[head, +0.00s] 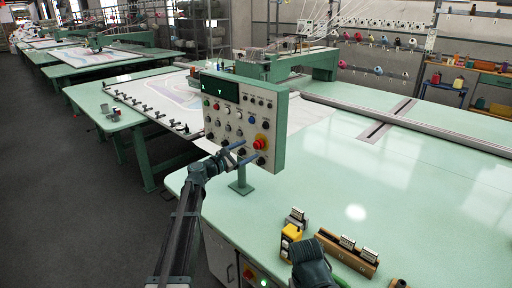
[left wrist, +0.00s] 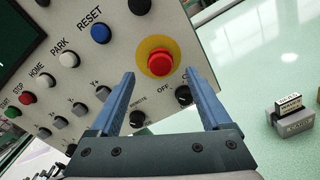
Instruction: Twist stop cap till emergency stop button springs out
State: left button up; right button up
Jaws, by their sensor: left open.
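The emergency stop button (head: 259,143) is a red cap on a yellow round plate at the lower right of the control panel (head: 222,130). In the left wrist view the red cap (left wrist: 160,62) shows whole, between the two blue fingertips in the picture. My left gripper (head: 250,148) is open and empty, its fingers pointing at the panel on either side of the button's line. The cap appears clear of both fingers; the remaining depth is hard to tell. Whether the button is pressed in or out cannot be told. My right gripper's fingers do not show.
Knobs including an OFF selector (left wrist: 183,95) and a blue RESET button (left wrist: 100,33) sit near the fingers. The panel stands on a post above the pale green table (head: 400,195). A yellow item (head: 291,233) and a brown tray (head: 345,256) lie in front; the table's right side is clear.

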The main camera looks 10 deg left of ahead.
aim_at(255, 147)
pick_arm(q)
jog(key=shift+x, duration=2.7)
grip_shut()
jog(key=m, duration=0.4)
jog(key=shift+m, duration=2)
